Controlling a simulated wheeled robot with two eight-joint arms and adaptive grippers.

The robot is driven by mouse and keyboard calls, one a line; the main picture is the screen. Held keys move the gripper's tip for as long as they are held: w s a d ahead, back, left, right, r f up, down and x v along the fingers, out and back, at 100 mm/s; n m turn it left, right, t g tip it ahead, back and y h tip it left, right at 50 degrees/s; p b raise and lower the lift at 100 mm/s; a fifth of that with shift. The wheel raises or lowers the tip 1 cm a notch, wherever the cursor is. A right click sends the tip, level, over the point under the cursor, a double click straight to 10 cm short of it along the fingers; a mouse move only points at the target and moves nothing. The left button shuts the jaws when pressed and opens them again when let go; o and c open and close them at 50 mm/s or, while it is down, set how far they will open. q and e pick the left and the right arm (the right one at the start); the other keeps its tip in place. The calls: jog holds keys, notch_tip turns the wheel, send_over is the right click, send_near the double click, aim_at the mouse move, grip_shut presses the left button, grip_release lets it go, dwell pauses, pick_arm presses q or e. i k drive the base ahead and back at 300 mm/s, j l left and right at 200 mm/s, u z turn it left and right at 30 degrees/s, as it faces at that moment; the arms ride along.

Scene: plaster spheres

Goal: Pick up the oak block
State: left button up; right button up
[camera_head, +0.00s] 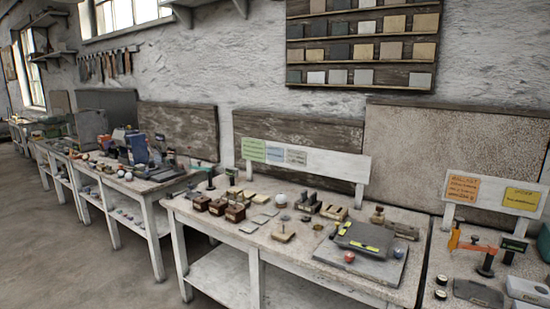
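I cannot tell for sure which piece is the oak block. Several small blocks stand on the middle table (290,262). A group of dark brown blocks (217,207) with lighter tops sits near its left front edge. Paler tan pieces (334,212) lie towards the back middle, and a small tan square piece (283,236) lies near the front. All are small and lack clear detail. Neither of my grippers is in view.
A grey slab (365,237) with yellow-green stripes and a red ball (349,257) lie at the table's right. A white sphere (281,199) stands mid-table. A cluttered workbench (150,186) stands left; another table (455,295) stands right. Open floor (60,255) lies at front left.

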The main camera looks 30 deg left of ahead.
aim_at(217, 208)
jog(key=j+u, duration=0.15)
jog(key=j, duration=0.3)
jog(key=i+j+u, duration=0.2)
jog(key=j, duration=0.25)
jog(key=j+u, duration=0.15)
jog(key=j, duration=0.25)
jog(key=i+j+u, duration=0.15)
jog(key=j, duration=0.3)
jog(key=i+j+u, duration=0.2)
jog(key=j, duration=0.2)
jog(key=i+j+u, duration=0.15)
jog(key=j, duration=0.2)
